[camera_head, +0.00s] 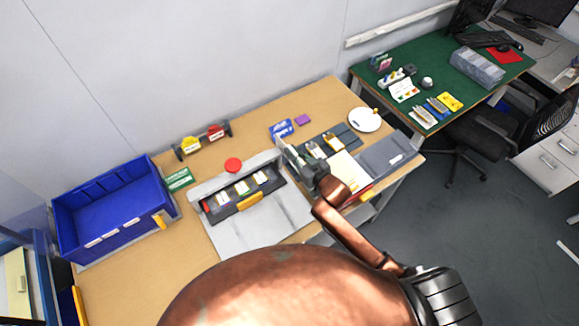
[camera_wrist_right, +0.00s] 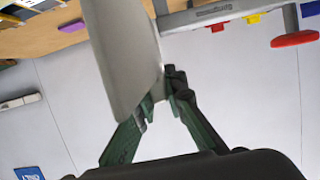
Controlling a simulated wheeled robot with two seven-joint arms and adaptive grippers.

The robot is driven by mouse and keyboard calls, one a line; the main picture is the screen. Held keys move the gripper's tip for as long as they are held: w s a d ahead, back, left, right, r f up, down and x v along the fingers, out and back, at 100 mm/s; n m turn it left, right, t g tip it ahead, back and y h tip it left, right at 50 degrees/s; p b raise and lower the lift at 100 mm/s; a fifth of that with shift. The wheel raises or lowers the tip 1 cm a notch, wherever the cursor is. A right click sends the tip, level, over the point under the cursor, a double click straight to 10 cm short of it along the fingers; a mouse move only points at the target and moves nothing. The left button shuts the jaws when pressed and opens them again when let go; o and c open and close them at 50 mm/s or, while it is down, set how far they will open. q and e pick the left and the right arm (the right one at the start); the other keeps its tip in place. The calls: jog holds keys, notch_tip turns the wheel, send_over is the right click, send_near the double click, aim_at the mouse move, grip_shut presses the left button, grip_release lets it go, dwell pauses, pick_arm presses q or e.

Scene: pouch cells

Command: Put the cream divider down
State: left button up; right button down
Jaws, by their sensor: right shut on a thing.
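My right gripper (camera_head: 303,170) is above the wooden table, to the right of the grey fixture. In the right wrist view its green fingers (camera_wrist_right: 162,97) are closed on a pale, greyish-cream flat plate, the cream divider (camera_wrist_right: 122,55), which stands out beyond the fingertips. In the head view only a thin pale edge shows beside the gripper, and the arm hides part of it. A flat cream panel (camera_head: 345,172) lies just right of the gripper; I cannot tell whether it is another divider. My left gripper is not in view.
The grey fixture (camera_head: 212,188) holds a dark tray with pale cells. A blue bin (camera_head: 110,222) stands at the left, a grey box (camera_head: 388,155) at the right end. The back strip is partly clear.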

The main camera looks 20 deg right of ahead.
notch_tip(320, 180, down, 9)
jog(key=shift+f+b, duration=0.2)
jog(key=shift+b, duration=0.15)
jog(key=c, duration=2)
grip_release()
jog(key=shift+f, duration=0.15)
